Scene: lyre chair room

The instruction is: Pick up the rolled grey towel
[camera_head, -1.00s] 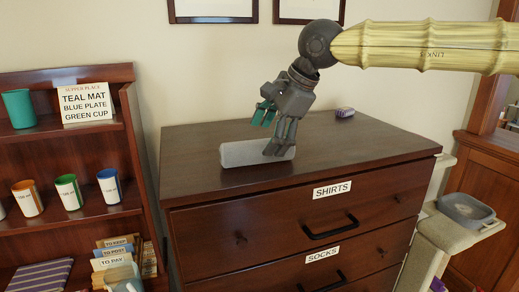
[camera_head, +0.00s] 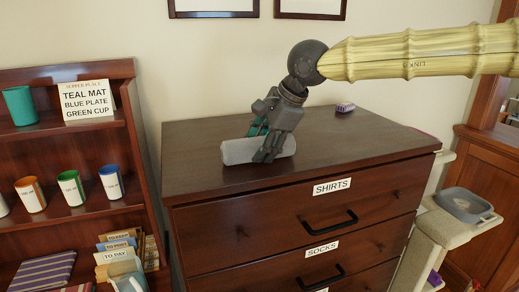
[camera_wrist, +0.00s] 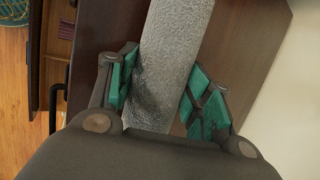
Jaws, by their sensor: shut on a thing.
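The rolled grey towel (camera_head: 240,151) lies on top of the dark wooden dresser (camera_head: 350,150), near its left front. My gripper (camera_head: 265,152) reaches down over the right part of the towel, with its fingers around it. In the wrist view the towel (camera_wrist: 172,50) runs between the two teal finger pads of my gripper (camera_wrist: 160,92). The gripper is shut on the towel. The towel still appears to rest on the dresser top, and its part under the fingers is hidden.
A small purple-and-white item (camera_head: 345,107) lies at the back of the dresser top. A shelf unit (camera_head: 70,140) with cups and a sign stands at left. A grey tray (camera_head: 466,204) is at right. The dresser top's right side is mostly clear.

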